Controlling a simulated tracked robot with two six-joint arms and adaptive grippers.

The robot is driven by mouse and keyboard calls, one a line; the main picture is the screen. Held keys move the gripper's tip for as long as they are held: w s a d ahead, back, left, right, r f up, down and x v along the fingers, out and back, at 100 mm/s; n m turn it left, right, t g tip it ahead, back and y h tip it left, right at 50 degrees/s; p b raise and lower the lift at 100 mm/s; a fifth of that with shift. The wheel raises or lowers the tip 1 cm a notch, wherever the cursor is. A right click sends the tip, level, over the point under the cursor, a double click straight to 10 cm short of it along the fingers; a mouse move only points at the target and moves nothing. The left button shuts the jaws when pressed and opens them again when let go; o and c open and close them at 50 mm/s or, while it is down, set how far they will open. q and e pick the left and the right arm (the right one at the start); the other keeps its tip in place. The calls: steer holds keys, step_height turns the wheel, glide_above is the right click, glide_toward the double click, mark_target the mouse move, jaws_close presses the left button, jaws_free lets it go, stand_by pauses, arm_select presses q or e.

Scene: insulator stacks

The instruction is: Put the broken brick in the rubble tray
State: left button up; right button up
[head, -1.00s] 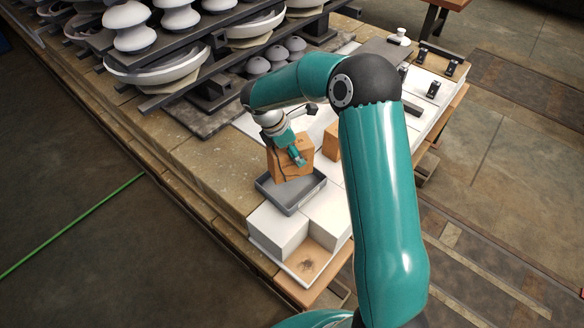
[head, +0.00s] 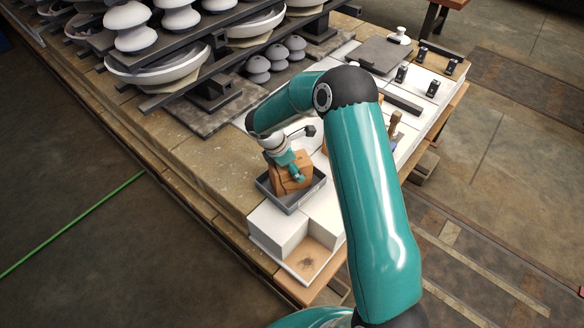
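The broken brick (head: 281,184) is orange-brown with a dark crack-like line. Its lower part is inside the grey rubble tray (head: 290,207), behind the near wall, so I cannot tell whether it touches the tray floor. My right gripper (head: 298,177) is at the top of the brick, with a teal finger against its near face. It looks shut on the brick, though the far finger is hidden. My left gripper is not in view.
White blocks (head: 277,232) stand in front of the tray. Racks of white insulators (head: 158,62) stand at the back left. A wooden-handled tool (head: 395,122) and small black devices (head: 433,89) lie at the right. My arm hides part of the bench.

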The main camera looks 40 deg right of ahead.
steer(key=o, duration=0.4)
steer(key=shift+o, duration=0.2)
steer(key=shift+r, duration=0.1)
steer(key=b+v, duration=0.1)
steer(key=v, duration=1.1)
steer(key=shift+a+b, duration=0.1)
steer(key=shift+b, duration=0.25)
